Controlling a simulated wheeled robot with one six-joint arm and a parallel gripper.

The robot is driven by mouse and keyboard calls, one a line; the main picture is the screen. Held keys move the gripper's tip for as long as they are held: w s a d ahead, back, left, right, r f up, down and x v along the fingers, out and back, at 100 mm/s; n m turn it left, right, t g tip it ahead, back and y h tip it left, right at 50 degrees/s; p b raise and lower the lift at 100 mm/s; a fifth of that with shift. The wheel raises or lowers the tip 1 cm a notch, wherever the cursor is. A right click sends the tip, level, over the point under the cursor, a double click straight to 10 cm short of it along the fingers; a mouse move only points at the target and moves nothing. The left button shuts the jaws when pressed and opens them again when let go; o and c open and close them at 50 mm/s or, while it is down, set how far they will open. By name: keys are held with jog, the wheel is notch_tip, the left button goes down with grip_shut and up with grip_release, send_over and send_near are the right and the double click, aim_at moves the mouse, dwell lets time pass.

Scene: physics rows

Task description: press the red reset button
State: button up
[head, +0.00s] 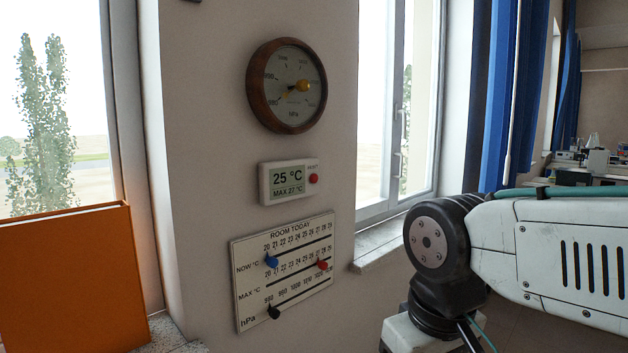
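The red reset button (313,179) is a small round button on the right side of a white digital thermometer (264,185) on the wall. The thermometer's display reads 25 °C and MAX 27 °C. Nothing covers the button. My arm is at the right of the head view, well to the right of the thermometer and apart from it. My gripper is outside the frame or hidden, so its state does not show.
A round wooden barometer (255,92) hangs above the thermometer. A ROOM TODAY board (247,258) with blue, red and black sliders hangs below. A window (372,110) with a sill is at right. An orange panel (70,275) stands at lower left.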

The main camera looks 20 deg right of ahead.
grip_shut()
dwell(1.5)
